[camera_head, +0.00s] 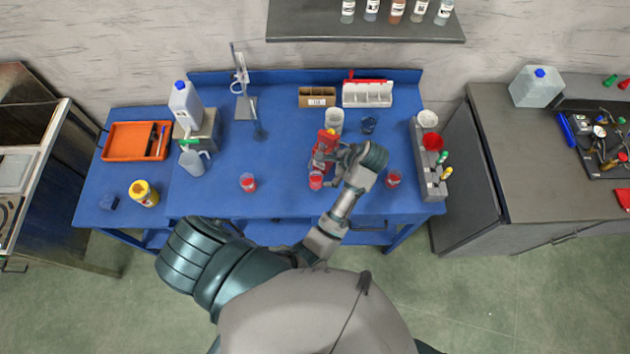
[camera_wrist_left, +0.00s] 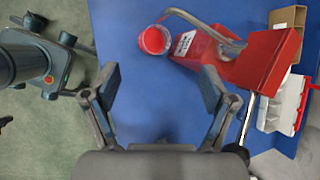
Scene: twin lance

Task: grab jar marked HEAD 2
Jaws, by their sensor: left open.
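Three small jars with red contents stand in a row on the blue table: a left one (camera_head: 248,182), a middle one (camera_head: 316,180) and a right one (camera_head: 393,179). No HEAD 2 marking is readable on any of them. My left gripper (camera_head: 326,157) is over the table behind the middle jar, by a red device (camera_head: 328,138). In the left wrist view my left gripper (camera_wrist_left: 160,90) is open with nothing between its fingers. A red-filled jar (camera_wrist_left: 153,40) is ahead of the fingertips, apart from them, beside the labelled red device (camera_wrist_left: 262,62). My right gripper is not in view.
A grey rack (camera_head: 428,165) is at the table's right. A lab stand (camera_head: 243,95), orange tray (camera_head: 125,141) and yellow jar (camera_head: 144,193) are left. The table's middle left is clear.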

